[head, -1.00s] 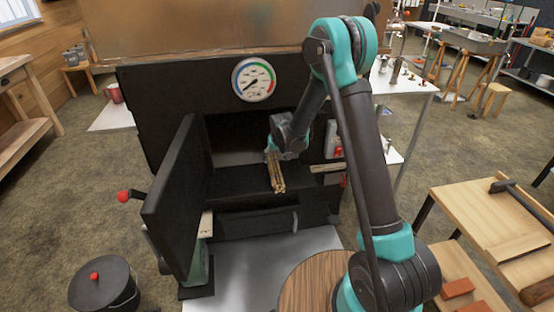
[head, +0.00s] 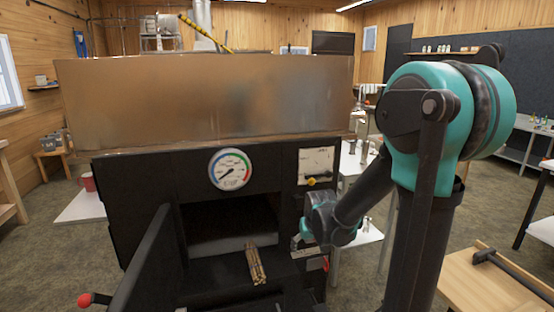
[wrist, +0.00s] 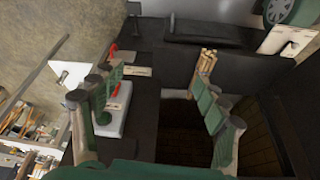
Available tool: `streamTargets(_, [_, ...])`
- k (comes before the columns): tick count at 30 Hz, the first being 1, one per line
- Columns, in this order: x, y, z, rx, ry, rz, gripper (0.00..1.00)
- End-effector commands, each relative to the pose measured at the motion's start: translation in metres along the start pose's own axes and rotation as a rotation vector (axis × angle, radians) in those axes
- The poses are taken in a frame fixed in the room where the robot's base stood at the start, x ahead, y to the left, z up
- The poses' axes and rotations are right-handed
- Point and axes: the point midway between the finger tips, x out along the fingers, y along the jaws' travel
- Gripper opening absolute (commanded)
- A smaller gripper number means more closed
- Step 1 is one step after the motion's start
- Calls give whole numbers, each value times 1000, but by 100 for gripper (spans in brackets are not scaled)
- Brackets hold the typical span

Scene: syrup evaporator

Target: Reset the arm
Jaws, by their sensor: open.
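My gripper (head: 304,239) is at the right side of the firebox opening, in front of the evaporator's black front. It is open and empty; the wrist view shows its two green-padded fingers (wrist: 158,88) spread apart. A bundle of wood sticks (head: 256,264) lies on the dark ledge at the firebox mouth, left of my gripper and apart from it. The bundle also shows in the wrist view (wrist: 207,61), just beyond the tip of the right finger. My arm's teal and dark links fill the right of the head view.
The black firebox door (head: 146,262) stands open at left, with a red-knobbed handle (head: 86,299). A round gauge (head: 230,170) sits above the opening, below the large metal pan (head: 205,95). A wooden-topped table (head: 500,278) stands at right.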

Motion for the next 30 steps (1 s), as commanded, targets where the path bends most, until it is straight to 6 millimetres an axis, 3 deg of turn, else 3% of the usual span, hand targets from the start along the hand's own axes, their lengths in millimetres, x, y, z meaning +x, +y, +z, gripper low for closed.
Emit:
streamTargets(6, [-34,34,70,49,-4,18,74])
streamTargets(15, [-54,57,157,102,-8,38,74])
streamTargets(21, [-56,60,180,114,-8,42,74])
streamTargets(30, [-56,60,181,114,-8,42,74])
